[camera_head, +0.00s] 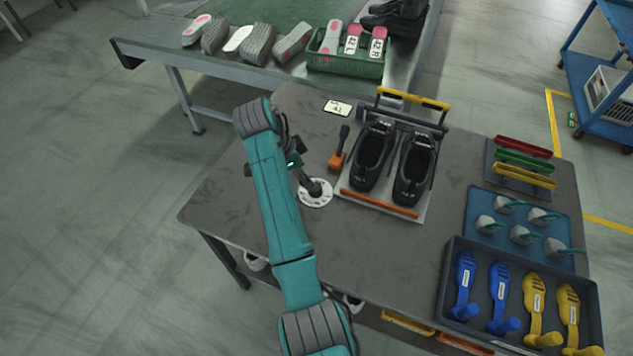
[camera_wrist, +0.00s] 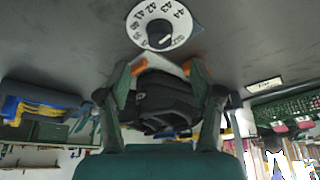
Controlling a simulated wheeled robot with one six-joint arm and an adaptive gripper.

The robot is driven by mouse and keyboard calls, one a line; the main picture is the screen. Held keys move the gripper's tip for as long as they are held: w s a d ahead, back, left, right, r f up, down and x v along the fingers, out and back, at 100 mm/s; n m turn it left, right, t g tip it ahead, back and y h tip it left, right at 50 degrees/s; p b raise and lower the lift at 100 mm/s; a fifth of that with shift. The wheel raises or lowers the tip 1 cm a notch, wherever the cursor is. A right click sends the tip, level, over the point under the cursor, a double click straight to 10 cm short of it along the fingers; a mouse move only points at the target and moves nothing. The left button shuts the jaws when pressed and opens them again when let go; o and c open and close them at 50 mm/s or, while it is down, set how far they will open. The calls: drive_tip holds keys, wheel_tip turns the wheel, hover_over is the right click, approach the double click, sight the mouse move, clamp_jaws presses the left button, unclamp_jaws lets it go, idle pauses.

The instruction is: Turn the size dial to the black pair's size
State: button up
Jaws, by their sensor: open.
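The size dial, a white disc (camera_head: 322,202) with a black knob, lies flat on the grey table left of the black pair. In the wrist view the dial (camera_wrist: 176,16) shows numbers from about 39 to 44; a pale mark shows on the knob (camera_wrist: 158,29), but I cannot tell which number it marks. My gripper (camera_head: 304,180) is open beside and above the dial in the head view; its two fingers (camera_wrist: 160,72) are apart in the wrist view. The black pair (camera_head: 371,157) stands upright on a fixture. A small white card (camera_head: 338,107) lies behind, its print hard to read.
Soles and a green crate (camera_head: 345,66) with labelled soles sit on the back bench.

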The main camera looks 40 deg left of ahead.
sight(316, 189)
drive_tip(key=x, duration=0.8)
drive_tip(key=shift+f, duration=0.15)
drive_tip(key=shift+c, duration=0.2)
drive_tip(key=c, duration=1.1)
